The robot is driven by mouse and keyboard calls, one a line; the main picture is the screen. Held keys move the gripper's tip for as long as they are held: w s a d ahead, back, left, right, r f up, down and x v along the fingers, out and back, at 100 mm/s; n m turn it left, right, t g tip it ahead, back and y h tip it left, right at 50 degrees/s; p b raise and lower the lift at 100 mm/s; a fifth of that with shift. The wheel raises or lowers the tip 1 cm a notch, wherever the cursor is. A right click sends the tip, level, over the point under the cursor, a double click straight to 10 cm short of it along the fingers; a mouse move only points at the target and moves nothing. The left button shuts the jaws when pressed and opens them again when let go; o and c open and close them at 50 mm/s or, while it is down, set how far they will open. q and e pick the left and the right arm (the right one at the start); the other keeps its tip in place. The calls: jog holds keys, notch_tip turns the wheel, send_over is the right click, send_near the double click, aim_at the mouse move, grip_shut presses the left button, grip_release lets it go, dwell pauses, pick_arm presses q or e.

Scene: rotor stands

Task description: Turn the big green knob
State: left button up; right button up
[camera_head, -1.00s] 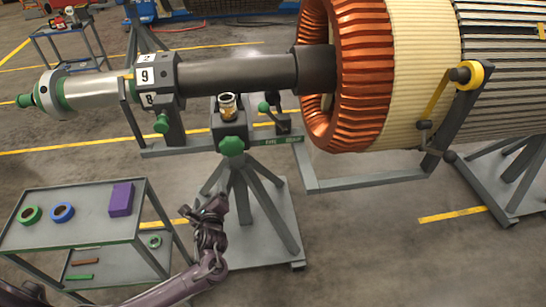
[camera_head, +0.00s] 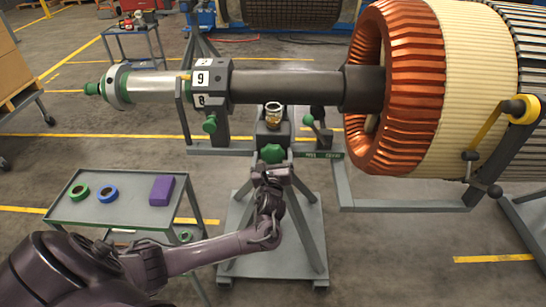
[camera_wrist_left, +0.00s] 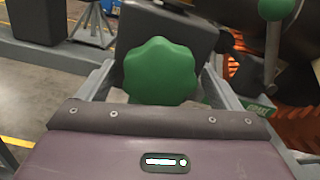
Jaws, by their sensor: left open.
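In the left wrist view the knob (camera_wrist_left: 159,70) stands large in the upper middle, just beyond the gripper's edge. My left gripper (camera_head: 270,171) is open, just below and in front of the knob in the head view. Its fingers are hard to make out, and I cannot tell whether they touch the knob. My right gripper is not in view.
A shaft (camera_head: 280,86) and a large copper-wound rotor (camera_head: 402,85) lie above the stand. A smaller green knob (camera_head: 209,124) and a green-tipped lever (camera_head: 309,120) flank it. A grey cart (camera_head: 75,214) with two rings and a purple block stands left.

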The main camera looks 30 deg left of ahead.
pick_arm(q)
jog(key=shift+a, duration=0.1)
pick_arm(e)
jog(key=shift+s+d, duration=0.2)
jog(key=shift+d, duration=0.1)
pick_arm(q)
jog(key=c, duration=1)
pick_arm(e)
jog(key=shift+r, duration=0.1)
